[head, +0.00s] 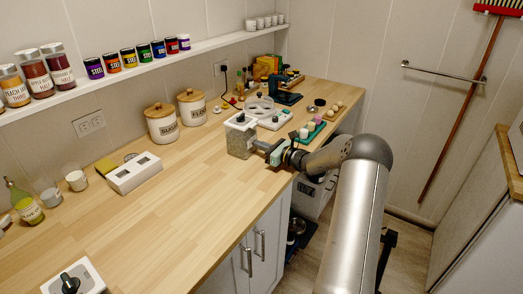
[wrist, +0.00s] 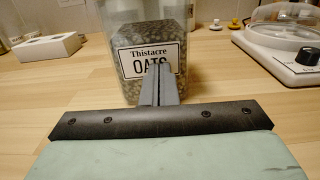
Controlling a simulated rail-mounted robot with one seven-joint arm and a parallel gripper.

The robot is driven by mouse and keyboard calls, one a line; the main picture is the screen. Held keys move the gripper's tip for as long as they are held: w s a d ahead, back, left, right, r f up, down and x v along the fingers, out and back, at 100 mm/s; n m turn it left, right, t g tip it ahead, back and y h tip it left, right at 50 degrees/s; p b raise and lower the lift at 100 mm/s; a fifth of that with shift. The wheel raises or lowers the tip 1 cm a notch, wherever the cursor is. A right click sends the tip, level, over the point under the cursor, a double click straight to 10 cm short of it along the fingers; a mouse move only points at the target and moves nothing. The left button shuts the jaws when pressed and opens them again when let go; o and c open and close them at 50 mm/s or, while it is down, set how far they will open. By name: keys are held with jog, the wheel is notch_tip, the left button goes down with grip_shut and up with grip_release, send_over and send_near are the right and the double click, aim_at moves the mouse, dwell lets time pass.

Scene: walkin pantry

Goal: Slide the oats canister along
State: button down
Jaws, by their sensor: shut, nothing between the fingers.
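The oats canister (head: 240,138) stands upright on the wooden counter in the head view, a clear square jar with a white lid and grey-brown contents. In the wrist view the oats canister (wrist: 198,42) fills the upper middle, its label reading "Thistacre OATS". My gripper (head: 264,147) is low over the counter, at the canister's right side in the head view. In the wrist view my gripper (wrist: 159,70) has its fingers shut together, pointing at the label and covering part of it. The fingertips are at or very close to the canister's face; I cannot tell whether they touch.
A white kitchen scale with a clear bowl (wrist: 285,35) stands close right of the canister in the wrist view. Two lidded white canisters (head: 161,124) stand by the wall. A white box (head: 133,174) lies farther left, with bare counter (head: 190,180) between.

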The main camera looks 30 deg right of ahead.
jog(key=shift+s, duration=0.1)
